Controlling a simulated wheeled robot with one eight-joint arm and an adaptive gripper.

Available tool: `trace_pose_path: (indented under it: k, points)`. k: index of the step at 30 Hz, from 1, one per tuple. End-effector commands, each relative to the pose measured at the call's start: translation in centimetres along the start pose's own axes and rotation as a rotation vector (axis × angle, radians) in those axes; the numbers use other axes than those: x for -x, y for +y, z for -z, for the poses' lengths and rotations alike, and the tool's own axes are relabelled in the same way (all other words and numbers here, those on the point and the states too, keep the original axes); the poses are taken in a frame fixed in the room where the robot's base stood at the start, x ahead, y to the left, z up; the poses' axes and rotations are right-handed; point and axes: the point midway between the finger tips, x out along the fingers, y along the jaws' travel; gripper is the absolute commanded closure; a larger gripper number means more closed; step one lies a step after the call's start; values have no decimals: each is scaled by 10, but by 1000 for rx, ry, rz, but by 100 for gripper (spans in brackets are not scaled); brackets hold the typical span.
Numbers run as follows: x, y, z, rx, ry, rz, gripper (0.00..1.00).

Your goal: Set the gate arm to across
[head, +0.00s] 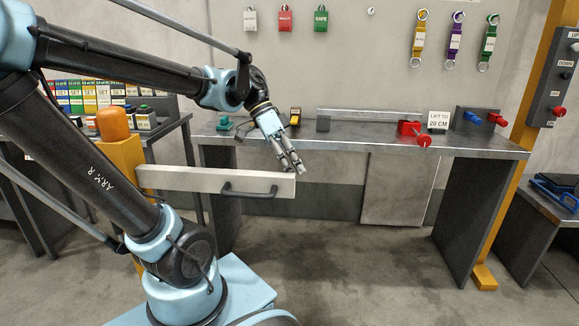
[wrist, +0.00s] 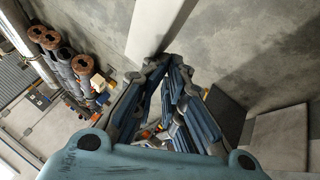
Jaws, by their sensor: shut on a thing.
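The gate arm (head: 190,180) is a pale, straight beam running level from an orange-yellow post (head: 124,165) to the right. A dark bar handle (head: 248,190) is on its near face. My gripper (head: 293,169) reaches down to the beam's right end and is shut on it at the top edge. In the wrist view the pale gate arm (wrist: 158,25) runs from the top edge down to my gripper (wrist: 166,64). The exact contact behind the fingers is hidden.
A grey workbench (head: 370,140) stands behind the beam, with a red valve-like part (head: 411,128) and a "lift to 20 cm" sign (head: 438,121) on it. A shelf of coloured boxes (head: 90,96) is at left. The floor (head: 370,270) right of the beam is clear.

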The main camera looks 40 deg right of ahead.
Motion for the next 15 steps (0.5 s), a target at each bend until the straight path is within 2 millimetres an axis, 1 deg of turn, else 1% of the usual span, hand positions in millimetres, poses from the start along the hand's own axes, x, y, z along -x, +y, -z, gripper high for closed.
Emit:
trace_pose_path:
  k: [1, 7, 15]
  points:
    - [-4, 4, -5, -2, -7, -10, 100]
    - [-2, -3, -2, -1, -7, -9, 100]
    - [7, -31, 14, 2, 0, -3, 100]
